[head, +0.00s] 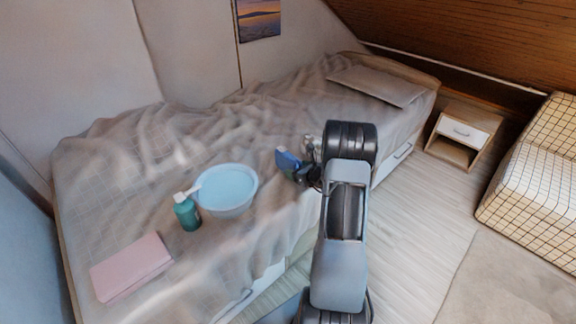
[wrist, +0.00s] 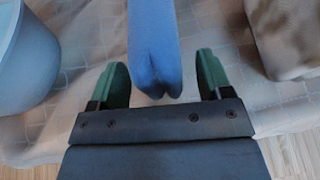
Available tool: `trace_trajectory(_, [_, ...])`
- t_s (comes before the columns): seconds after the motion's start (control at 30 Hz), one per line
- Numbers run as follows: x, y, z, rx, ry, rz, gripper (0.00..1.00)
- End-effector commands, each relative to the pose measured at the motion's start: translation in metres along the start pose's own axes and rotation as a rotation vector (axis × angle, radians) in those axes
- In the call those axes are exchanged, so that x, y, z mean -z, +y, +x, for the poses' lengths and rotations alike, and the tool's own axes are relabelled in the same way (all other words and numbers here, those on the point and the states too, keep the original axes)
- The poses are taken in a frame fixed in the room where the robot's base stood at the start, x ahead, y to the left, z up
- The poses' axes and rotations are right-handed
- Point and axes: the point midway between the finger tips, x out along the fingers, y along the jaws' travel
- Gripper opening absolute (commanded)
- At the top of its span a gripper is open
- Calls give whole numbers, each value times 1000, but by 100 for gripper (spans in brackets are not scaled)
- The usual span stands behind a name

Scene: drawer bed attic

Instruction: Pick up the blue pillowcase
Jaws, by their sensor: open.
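The blue pillowcase (head: 288,161) lies on the bed near its front edge, right of the basin in the head view, partly hidden by my arm. In the wrist view the blue pillowcase (wrist: 153,48) is a narrow folded strip running up and down the picture. My gripper (wrist: 160,84) is open, with one green fingertip on each side of the strip's near end. A gap shows between the cloth and each finger. In the head view my gripper (head: 302,173) is at the bed's edge beside the pillowcase, mostly hidden by my arm.
A light blue basin (head: 227,208) stands left of the pillowcase, with a green pump bottle (head: 187,212) and folded pink cloth (head: 131,267) further left. A brownish object (wrist: 288,38) is close right of my gripper. A nightstand (head: 463,133) stands past the bed.

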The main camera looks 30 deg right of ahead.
Motion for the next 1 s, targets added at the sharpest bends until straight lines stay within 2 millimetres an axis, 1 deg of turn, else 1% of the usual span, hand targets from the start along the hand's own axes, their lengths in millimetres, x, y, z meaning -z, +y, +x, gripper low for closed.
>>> trace_trajectory(0.1, [0,0,8,-1,0,0,72])
trace_trajectory(0.37, [0,0,8,-1,1,1,72])
trace_trajectory(0.9, [0,0,8,-1,1,0,21])
trace_trajectory(0.93, [0,0,8,-1,1,0,18])
trace_trajectory(1.0, [0,0,8,0,0,0,16])
